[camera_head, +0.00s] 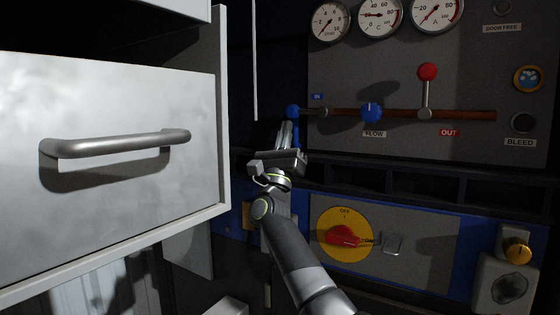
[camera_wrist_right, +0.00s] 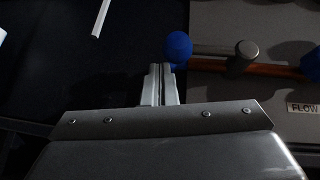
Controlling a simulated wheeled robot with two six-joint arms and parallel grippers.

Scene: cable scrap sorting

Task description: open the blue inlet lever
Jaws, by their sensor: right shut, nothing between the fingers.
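The blue inlet lever has a round blue knob (camera_head: 293,111) at the left end of the pipe, beside a small blue "IN" label (camera_head: 317,97). Its arm points left, roughly level, from a grey hub. My right gripper (camera_head: 288,128) is shut and empty, with its fingertips just below the knob. In the right wrist view the blue knob (camera_wrist_right: 178,47) is right at the tips of the shut fingers (camera_wrist_right: 165,68); I cannot tell whether they touch. My left gripper is not in view.
A blue FLOW knob (camera_head: 371,112) and an upright red-knobbed OUT lever (camera_head: 428,73) sit to the right on the same pipe. A pale drawer (camera_head: 110,210) with a bar handle stands close on the left. Below is a red rotary switch (camera_head: 342,236) on a yellow disc.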

